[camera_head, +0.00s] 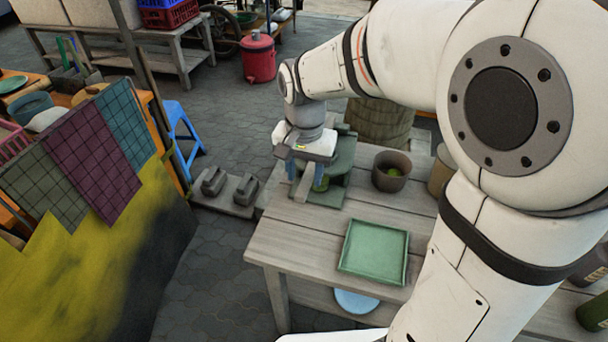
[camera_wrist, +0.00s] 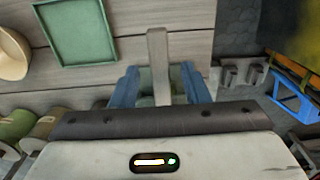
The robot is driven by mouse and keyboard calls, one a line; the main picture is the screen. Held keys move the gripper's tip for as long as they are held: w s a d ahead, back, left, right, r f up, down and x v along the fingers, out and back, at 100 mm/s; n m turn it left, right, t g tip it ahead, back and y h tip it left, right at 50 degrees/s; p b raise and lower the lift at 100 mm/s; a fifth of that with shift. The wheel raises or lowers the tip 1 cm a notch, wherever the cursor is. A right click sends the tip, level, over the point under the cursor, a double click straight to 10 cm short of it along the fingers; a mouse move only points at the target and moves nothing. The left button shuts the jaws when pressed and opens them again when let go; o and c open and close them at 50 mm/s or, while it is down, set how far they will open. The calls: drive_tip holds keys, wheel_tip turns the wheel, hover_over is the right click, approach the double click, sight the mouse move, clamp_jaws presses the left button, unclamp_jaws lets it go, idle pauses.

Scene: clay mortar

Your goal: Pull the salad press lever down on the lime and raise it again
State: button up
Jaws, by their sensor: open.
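The green salad press (camera_head: 341,160) stands near the table's back left edge, partly hidden by my gripper and wrist. Its pale grey lever (camera_head: 303,186) sticks out toward the left front. My gripper (camera_head: 305,170) is over the press with its blue fingers apart. In the wrist view the lever (camera_wrist: 157,50) lies between the two open fingers of my gripper (camera_wrist: 160,86), with a visible gap on each side.
The table (camera_head: 300,240) is bare left of the tray.

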drive_tip(key=shift+f, duration=0.9)
drive_tip(key=shift+c, duration=0.3)
clamp_jaws()
